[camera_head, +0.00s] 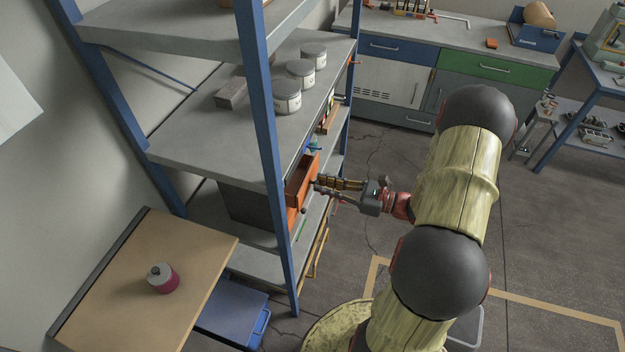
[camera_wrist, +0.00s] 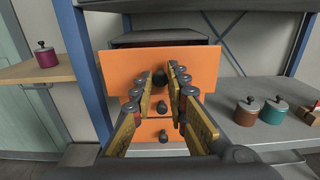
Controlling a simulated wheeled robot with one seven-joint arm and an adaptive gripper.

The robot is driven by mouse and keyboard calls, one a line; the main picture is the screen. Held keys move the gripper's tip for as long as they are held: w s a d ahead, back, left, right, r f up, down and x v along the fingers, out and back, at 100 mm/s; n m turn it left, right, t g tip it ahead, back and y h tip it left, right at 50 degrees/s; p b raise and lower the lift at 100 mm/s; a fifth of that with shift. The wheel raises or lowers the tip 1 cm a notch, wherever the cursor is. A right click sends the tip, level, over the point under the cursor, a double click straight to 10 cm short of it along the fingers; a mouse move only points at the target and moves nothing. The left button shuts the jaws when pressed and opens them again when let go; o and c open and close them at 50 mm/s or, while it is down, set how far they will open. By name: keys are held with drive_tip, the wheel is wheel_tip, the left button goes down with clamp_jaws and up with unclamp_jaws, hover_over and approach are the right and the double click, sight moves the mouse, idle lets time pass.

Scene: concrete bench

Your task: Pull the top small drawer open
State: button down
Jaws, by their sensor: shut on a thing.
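Lower orange drawer fronts with dark knobs (camera_wrist: 163,135) show below.
A blue rack post (camera_head: 268,130) stands just left of the drawer. Lidded jars, brown (camera_wrist: 246,111) and teal (camera_wrist: 275,112), sit on a shelf to the right in the wrist view. A wooden table (camera_head: 190,255) carries a magenta jar (camera_head: 163,280). The floor right of the rack is clear.

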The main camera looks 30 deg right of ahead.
drive_tip(key=p+v, duration=0.1)
drive_tip(key=v, duration=0.6)
drive_tip(key=shift+s+d, duration=0.25)
drive_tip(key=shift+s, duration=0.05)
drive_tip(key=c, duration=1.8)
unclamp_jaws()
drive_tip(key=shift+o, duration=0.2)
drive_tip(key=v, duration=1.2)
drive_tip(key=shift+f, duration=0.1)
